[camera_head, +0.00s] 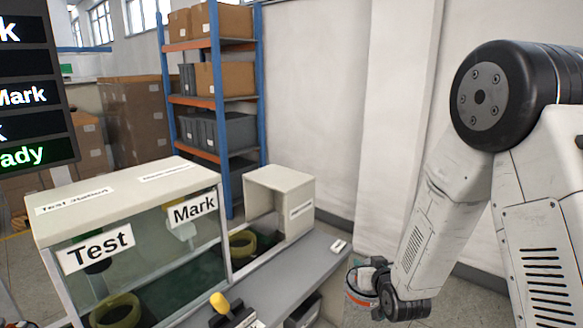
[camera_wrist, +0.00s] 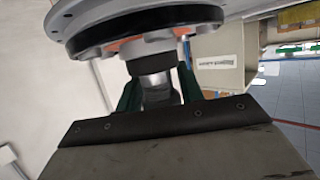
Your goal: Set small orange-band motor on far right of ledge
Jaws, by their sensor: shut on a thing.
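The motor with an orange band (camera_head: 358,297) hangs at the end of my arm, beyond the right end of the grey ledge (camera_head: 290,265) in the head view. In the wrist view the motor (camera_wrist: 130,30) is a wide dark-rimmed disc with orange patches, filling the top. My gripper (camera_wrist: 158,88) is shut on its short metal shaft between two green fingers. In the head view my gripper (camera_head: 375,272) partly hides the motor. The motor appears clear of the ledge; its exact height over it cannot be told.
The Test and Mark enclosure (camera_head: 130,210) and a smaller open box (camera_head: 280,205) stand along the ledge, with green rings inside. A small white label piece (camera_head: 339,246) lies near the ledge's right end. A yellow-topped lever (camera_head: 220,303) stands at the front.

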